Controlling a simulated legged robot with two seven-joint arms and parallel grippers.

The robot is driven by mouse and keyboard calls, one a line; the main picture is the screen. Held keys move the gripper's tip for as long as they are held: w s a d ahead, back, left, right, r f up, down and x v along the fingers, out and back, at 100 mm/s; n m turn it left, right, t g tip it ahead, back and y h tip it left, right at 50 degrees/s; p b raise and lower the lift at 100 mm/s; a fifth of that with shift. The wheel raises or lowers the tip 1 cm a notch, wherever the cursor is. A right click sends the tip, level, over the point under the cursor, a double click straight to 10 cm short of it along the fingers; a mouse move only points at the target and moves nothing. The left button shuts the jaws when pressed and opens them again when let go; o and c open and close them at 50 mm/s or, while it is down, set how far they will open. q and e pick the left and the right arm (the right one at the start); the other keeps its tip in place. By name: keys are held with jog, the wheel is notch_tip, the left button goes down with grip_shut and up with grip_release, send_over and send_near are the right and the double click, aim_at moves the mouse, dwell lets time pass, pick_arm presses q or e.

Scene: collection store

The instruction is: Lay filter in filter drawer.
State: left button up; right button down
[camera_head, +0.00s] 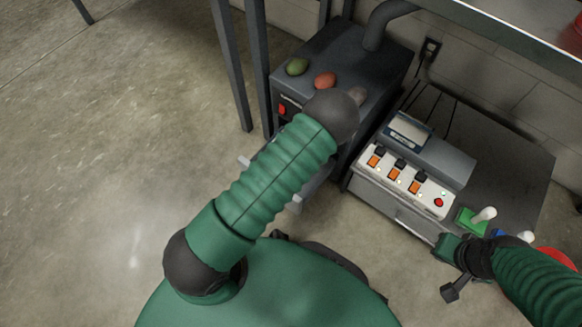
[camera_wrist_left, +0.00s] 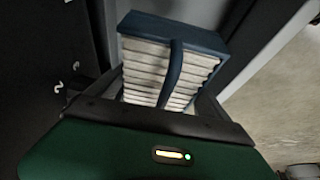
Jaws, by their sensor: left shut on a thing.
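The filter (camera_wrist_left: 146,68), with a blue frame, a blue strap and white pleats, shows in the left wrist view. My left gripper (camera_wrist_left: 158,93) is shut on it. Dark walls stand close on both sides of the filter; I cannot tell whether it touches them. In the head view my left arm reaches over the front of a dark cabinet (camera_head: 325,48) and hides the gripper and filter. A grey drawer edge (camera_head: 306,192) shows beside the arm, low on the cabinet's front. My right gripper (camera_head: 450,268) is at the lower right, by the bench unit; its jaws are unclear.
Green (camera_head: 297,66) and red (camera_head: 325,80) oval objects lie on the cabinet, with a pipe (camera_head: 385,22) behind. To the right stands a control box (camera_head: 405,180) with orange switches. A table leg (camera_head: 232,70) rises left of the cabinet. The floor at left is clear.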

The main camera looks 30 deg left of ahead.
pick_arm(q)
notch_tip(320, 180, down, 13)
jog(key=b, duration=0.7)
jog(key=shift+r, duration=0.25)
jog(key=shift+c, duration=0.8)
jog(key=shift+f, duration=0.1)
pick_arm(e)
jog(key=s+x, duration=0.1)
jog(key=x, duration=0.6)
jog(key=shift+s+f, duration=0.3)
jog(key=shift+f, duration=0.2)
pick_arm(q)
jog(key=o, duration=1.4)
pick_arm(e)
jog(key=shift+d, duration=0.1)
